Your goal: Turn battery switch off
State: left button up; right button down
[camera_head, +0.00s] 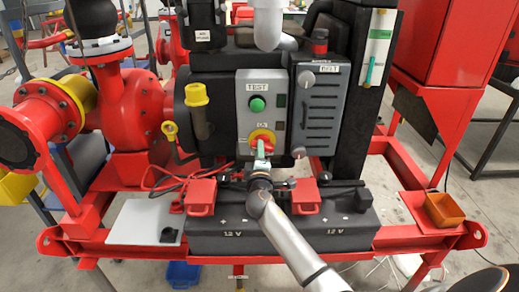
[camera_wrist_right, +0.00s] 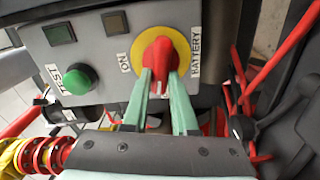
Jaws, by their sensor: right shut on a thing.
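The red battery switch knob (camera_wrist_right: 157,55) sits on a round yellow plate (camera_wrist_right: 178,47) on the grey control panel, with an "ON" label on one side and "BATTERY" on the other. In the head view the knob (camera_head: 265,136) is below the green TEST button (camera_head: 257,104), partly covered by my fingers. My right gripper (camera_wrist_right: 163,80) is shut on the knob, one pale green finger on each side. In the wrist view the knob's handle runs down between the fingers, across the direction toward "ON". A small white mark shows at its lower end. My left gripper is not in view.
The black 12 V battery box (camera_head: 340,222) lies below the panel, with red terminal covers (camera_head: 305,197) and cables near my right arm. A grey louvred cover (camera_head: 322,108) is right of the panel. A yellow-capped pipe (camera_head: 197,95) stands left. An orange tray (camera_head: 443,211) sits far right.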

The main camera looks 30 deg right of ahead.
jog(key=shift+n, duration=1.2)
jog(key=shift+p, duration=0.3)
jog(key=c, duration=0.7)
grip_release()
jog(key=shift+f, duration=0.1)
jog(key=v, duration=1.1)
jog(key=shift+s, duration=0.15)
jog(key=shift+s+a, duration=0.35)
jog(key=shift+s, duration=0.15)
